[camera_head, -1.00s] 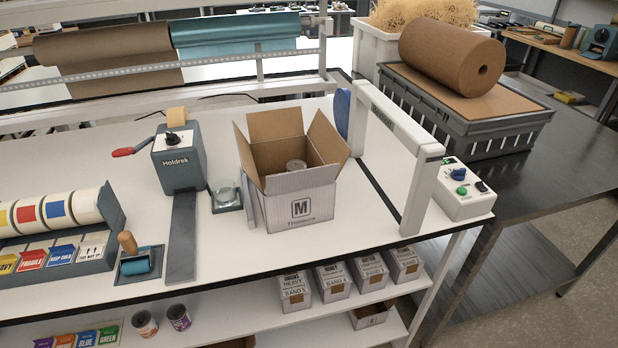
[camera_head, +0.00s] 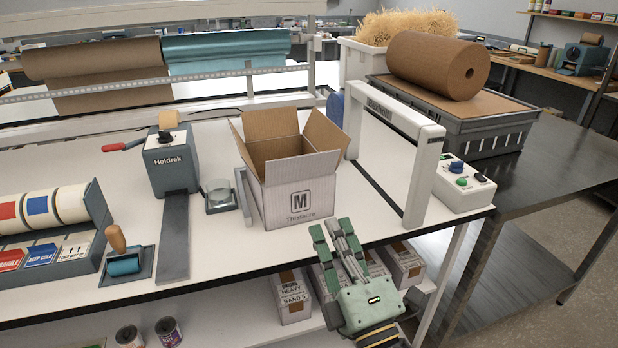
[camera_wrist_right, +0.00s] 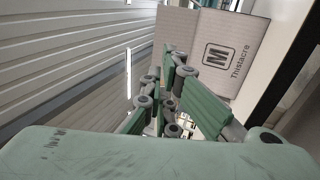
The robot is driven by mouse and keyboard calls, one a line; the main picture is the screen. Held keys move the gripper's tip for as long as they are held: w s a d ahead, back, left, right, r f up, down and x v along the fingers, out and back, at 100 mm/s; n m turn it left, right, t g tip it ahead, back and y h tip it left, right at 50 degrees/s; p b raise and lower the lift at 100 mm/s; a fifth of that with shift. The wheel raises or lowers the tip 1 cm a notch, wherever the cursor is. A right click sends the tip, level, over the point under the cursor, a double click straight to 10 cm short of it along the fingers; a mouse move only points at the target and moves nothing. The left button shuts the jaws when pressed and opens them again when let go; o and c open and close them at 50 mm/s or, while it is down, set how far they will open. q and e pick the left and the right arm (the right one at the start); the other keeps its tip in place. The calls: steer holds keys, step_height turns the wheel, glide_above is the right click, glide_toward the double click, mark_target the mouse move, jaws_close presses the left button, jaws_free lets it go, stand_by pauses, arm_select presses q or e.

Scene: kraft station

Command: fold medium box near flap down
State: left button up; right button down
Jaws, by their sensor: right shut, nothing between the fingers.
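The medium box (camera_head: 300,200), marked M, stands upright on the white table in the head view. Its brown-lined left, back and right flaps stand up and lean outward, so the top is open. The near flap (camera_head: 302,166) appears as a pale strip above the M face, roughly upright; its fold line is faint. My right gripper (camera_head: 332,226) is in front of the box, at the table's front edge, shut and empty, apart from the box. In the right wrist view the box's M face (camera_wrist_right: 228,60) shows beyond the fingers (camera_wrist_right: 172,60). My left gripper is not in view.
Smaller boxes (camera_head: 292,298) sit on the shelf below. The table's front edge (camera_head: 240,270) is near the gripper.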

mark_target(304, 161)
steer(key=p+x, duration=0.3)
steer(key=x, duration=1)
steer(key=shift+w+a, duration=0.1)
steer(key=shift+w, duration=0.05)
steer(key=shift+p, duration=0.3)
